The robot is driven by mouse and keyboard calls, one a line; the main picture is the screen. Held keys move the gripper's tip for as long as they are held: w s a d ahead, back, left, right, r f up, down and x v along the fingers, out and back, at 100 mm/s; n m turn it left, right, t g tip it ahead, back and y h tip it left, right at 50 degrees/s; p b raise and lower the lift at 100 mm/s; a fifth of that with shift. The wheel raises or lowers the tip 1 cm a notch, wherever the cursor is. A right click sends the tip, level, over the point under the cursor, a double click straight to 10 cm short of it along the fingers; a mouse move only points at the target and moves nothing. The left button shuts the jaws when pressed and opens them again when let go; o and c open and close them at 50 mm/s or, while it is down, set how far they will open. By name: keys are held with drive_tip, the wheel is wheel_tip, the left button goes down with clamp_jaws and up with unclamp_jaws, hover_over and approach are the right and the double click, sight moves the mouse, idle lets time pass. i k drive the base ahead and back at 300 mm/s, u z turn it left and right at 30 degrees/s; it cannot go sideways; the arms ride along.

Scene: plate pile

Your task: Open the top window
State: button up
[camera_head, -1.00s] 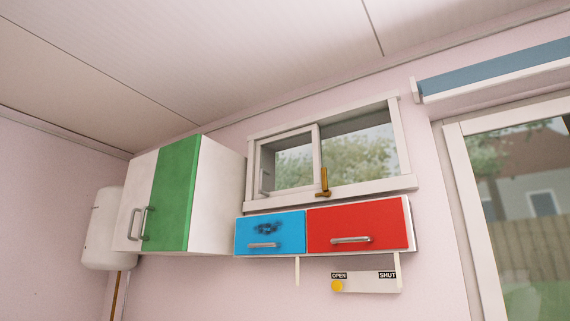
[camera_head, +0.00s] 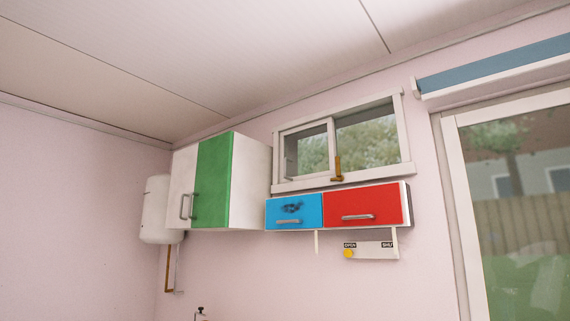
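The top window (camera_head: 366,145) is a small white-framed window high on the pink wall, above the blue and red cabinets. A brown latch (camera_head: 338,168) stands at the lower middle of the frame, beside the right edge of the left pane. Trees show through the glass. Whether the latch is fastened cannot be told. My gripper is not in view.
A blue cabinet (camera_head: 294,211) and a red cabinet (camera_head: 368,205) hang below the window. A white and green cabinet (camera_head: 213,180) and a white boiler (camera_head: 155,211) are to the left. A strip with OPEN and SHUT labels (camera_head: 371,251) hangs below. A large glazed door (camera_head: 515,210) is at right.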

sight(330, 121)
drive_tip(key=z, duration=0.15)
drive_tip(key=k, duration=0.4)
drive_tip(key=u, duration=1.3)
drive_tip(key=i, duration=0.95)
drive_tip(key=u, duration=0.4)
drive_tip(key=i, duration=0.85)
drive_tip(key=z, duration=0.95)
drive_tip(key=i, duration=0.9)
drive_tip(key=z, duration=0.9)
